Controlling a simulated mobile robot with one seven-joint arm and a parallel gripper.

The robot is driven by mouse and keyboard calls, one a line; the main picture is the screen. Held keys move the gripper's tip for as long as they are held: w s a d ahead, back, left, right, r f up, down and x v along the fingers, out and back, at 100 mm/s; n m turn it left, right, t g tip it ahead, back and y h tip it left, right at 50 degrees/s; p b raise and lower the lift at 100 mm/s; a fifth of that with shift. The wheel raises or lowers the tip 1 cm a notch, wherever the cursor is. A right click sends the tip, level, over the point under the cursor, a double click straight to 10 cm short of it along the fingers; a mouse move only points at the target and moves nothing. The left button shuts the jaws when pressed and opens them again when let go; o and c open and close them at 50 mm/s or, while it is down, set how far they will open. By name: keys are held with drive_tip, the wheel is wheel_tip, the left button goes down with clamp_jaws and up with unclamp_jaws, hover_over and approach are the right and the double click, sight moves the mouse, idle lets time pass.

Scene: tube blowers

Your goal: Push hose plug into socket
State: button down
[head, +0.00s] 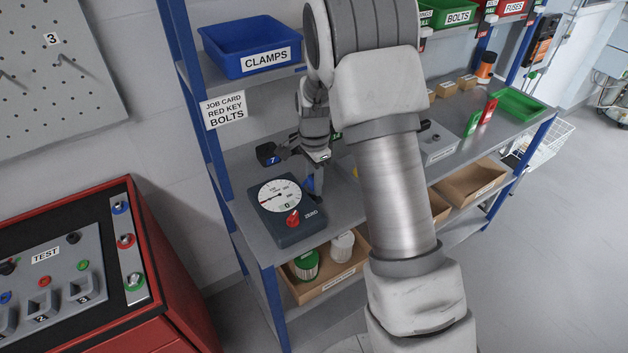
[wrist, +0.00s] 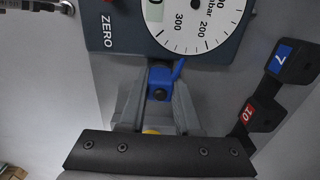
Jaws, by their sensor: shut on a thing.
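A dark gauge box (head: 287,231) with a round white dial and a red knob sits on the grey bench in the head view. The gauge box also fills the top of the wrist view (wrist: 212,47). My gripper (head: 313,188) is at its right edge, shut on a blue plug-like piece (wrist: 161,84). The blue piece sits between the fingertips, right by the edge of the box, with a short blue part slanting up to the right. I cannot tell whether it touches or enters the box. No socket opening is clearly visible.
Black pieces labelled 7 (wrist: 283,62) and 10 (wrist: 256,115) lie beside the gripper. A blue CLAMPS bin (head: 250,45) stands on the shelf above. A blue shelf post (head: 203,100) rises left of the box. Cardboard bins (head: 468,187) sit below the bench.

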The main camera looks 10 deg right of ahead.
drive_tip(key=shift+f, duration=0.45)
idle(0.3)
drive_tip(key=c, duration=0.5)
unclamp_jaws()
wheel_tip(320, 180, up, 17)
drive_tip(key=p, duration=0.2)
drive_tip(key=s+r+n+t+p, duration=0.2)
drive_tip(key=s+r+n, duration=0.4)
drive_tip(key=s+r, duration=0.5)
drive_tip(key=shift+s+d+r+n+t+p, duration=0.1)
drive_tip(key=shift+s+r+n+t+p, duration=0.3)
drive_tip(key=shift+s+n, duration=1.6)
drive_tip(key=shift+s+r+n+t+p, duration=0.15)
drive_tip(key=shift+s+r+n+t, duration=0.5)
drive_tip(key=shift+s, duration=2.7)
drive_tip(key=shift+s+d+r+n+t+p, duration=0.2)
drive_tip(key=shift+s+n+t, duration=0.55)
drive_tip(key=shift+s+n, duration=1.3)
